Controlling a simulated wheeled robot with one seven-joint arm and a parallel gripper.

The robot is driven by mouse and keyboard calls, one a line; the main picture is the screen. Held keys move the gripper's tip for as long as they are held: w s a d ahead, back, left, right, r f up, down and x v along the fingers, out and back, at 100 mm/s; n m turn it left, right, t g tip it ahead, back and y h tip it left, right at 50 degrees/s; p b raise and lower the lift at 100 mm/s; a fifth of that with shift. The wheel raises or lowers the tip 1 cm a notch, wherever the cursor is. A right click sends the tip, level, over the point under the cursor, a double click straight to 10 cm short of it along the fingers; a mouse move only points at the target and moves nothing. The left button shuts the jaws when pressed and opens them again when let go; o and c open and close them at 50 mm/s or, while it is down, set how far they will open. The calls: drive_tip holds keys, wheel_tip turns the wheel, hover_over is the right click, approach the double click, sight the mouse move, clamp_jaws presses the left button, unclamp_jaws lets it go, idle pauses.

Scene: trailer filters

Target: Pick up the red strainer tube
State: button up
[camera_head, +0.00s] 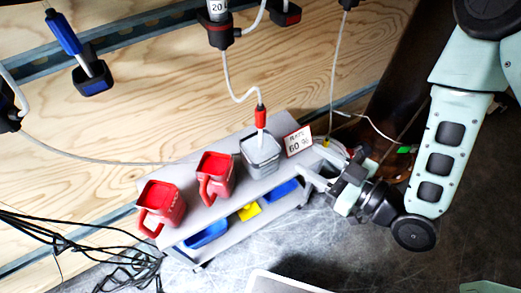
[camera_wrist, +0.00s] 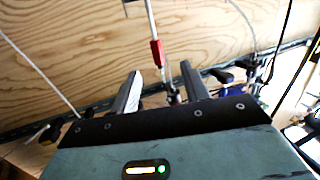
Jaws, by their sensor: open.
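The red strainer tube (camera_head: 261,118) stands nearly upright, its pale lower end inside the grey container (camera_head: 262,158) on the bench. A white hose runs up from its top. In the wrist view the red part (camera_wrist: 156,53) shows beyond and between my fingertips, apart from them. My gripper (camera_head: 312,162) is open and empty at the right end of the bench, to the right of the tube and container. Its two fingers also show in the wrist view (camera_wrist: 161,75). The tube's lower end is hidden in the container.
Two red jugs (camera_head: 160,207) (camera_head: 215,178) stand left on the grey bench (camera_head: 190,222). A sign (camera_head: 298,141) stands beside the container, near my fingers. Blue bins (camera_head: 207,233) and a yellow item (camera_head: 249,211) sit on the lower shelf. Black cables (camera_head: 130,265) lie on the floor at left.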

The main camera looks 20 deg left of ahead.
drive_tip(key=d+r+y, duration=0.1)
drive_tip(key=b, duration=0.4)
approach(264, 118)
drive_tip(key=shift+m+t, duration=0.3)
drive_tip(key=shift+t, duration=0.1)
drive_tip(key=x, duration=0.6)
drive_tip(key=shift+s+a+f, duration=0.2)
drive_tip(key=shift+s+f, duration=0.15)
drive_tip(key=shift+w+x, duration=0.25)
drive_tip(key=shift+x, duration=2.4)
drive_tip(key=shift+d, duration=0.15)
clamp_jaws()
